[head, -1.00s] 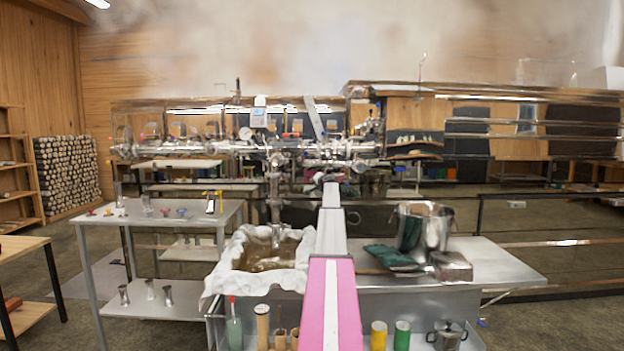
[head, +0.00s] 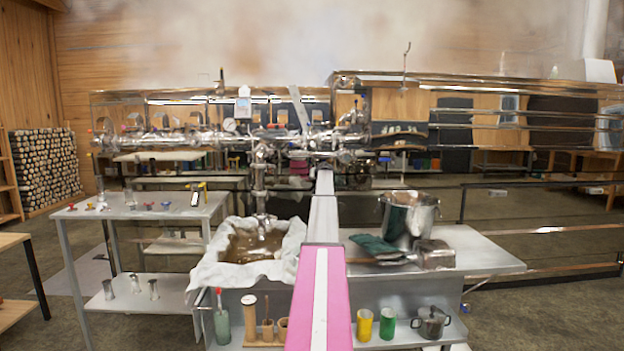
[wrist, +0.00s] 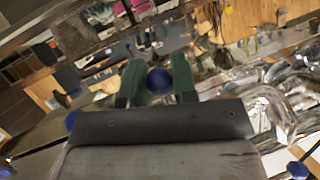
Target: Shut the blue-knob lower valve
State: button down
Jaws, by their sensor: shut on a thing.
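In the wrist view my gripper (wrist: 159,92) has its two green fingers shut on a round blue knob (wrist: 159,80). The knob shows as a dark blue ball between the fingers. The stem behind it and the angle of the valve are hard to make out. In the head view my arm reaches forward to the steel pipework (head: 290,140) of the evaporator. There my gripper and the held knob are too small and covered to tell apart.
Other blue knobs show at the wrist view's lower left (wrist: 70,120) and lower right (wrist: 297,170). A cloth-lined pan (head: 205,272) stands under a spout. A steel bucket (head: 408,215) and green gloves (head: 375,246) lie right of my arm. A side table (head: 140,207) stands left.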

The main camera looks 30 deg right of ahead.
jog(key=shift+s+d, duration=0.15)
dwell(0.3)
jog(key=c, duration=0.9)
grip_release()
jog(key=shift+s, duration=0.1)
jog(key=v, duration=1)
jog(key=shift+s+r, duration=0.15)
jog(key=shift+s, duration=0.05)
